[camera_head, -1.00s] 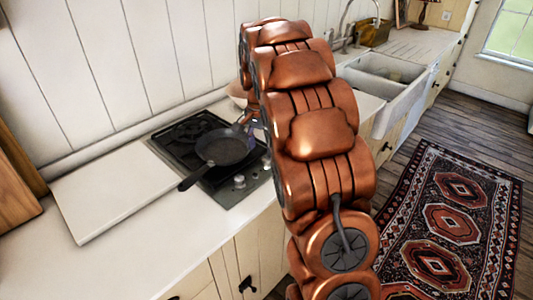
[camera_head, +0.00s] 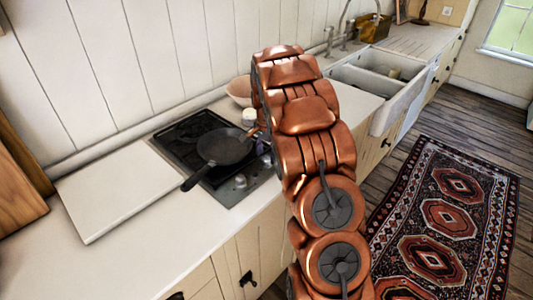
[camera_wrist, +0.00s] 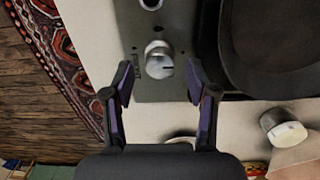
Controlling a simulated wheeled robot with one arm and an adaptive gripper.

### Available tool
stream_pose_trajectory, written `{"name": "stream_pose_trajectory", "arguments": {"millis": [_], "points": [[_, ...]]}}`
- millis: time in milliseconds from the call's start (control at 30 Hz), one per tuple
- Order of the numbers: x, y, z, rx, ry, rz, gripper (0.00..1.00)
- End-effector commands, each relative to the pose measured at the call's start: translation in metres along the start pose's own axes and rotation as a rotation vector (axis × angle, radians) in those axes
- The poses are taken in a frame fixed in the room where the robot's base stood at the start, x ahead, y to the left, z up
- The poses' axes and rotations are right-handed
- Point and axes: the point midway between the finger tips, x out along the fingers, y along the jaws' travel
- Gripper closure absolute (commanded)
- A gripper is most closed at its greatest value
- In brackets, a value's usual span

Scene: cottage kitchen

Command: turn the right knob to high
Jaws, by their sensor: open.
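In the wrist view, the right knob (camera_wrist: 160,60) is a silver round knob on the grey stove panel (camera_wrist: 172,20), with a dark mark on its face toward the right. My gripper (camera_wrist: 160,76) is open, with one fingertip on either side of this knob. Gaps show between the fingers and the knob; I cannot tell how far above it they are. The left knob (camera_wrist: 150,3) is cut by the top edge. In the head view, the left knob (camera_head: 240,181) shows at the stove front; my arm hides most of my gripper and the right knob's area.
A black frying pan (camera_head: 226,147) sits on the stove (camera_head: 185,150), its handle toward the front left; it also fills the wrist view's upper right (camera_wrist: 280,40). A white-topped jar (camera_head: 249,116) and a pink bowl (camera_head: 239,92) stand beyond. A white board (camera_head: 120,195) lies left.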

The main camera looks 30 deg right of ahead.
Motion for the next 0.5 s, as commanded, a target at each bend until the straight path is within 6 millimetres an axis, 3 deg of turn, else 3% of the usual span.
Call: {"name": "stream_pose_trajectory", "arguments": {"millis": [200,433,500], "points": [[0.012,0.0,0.0,0.0,0.001,0.0,0.42],[0.013,0.0,0.0,0.0,0.001,0.0,0.42],[0.013,0.0,0.0,0.0,0.0,0.0,0.47]]}}
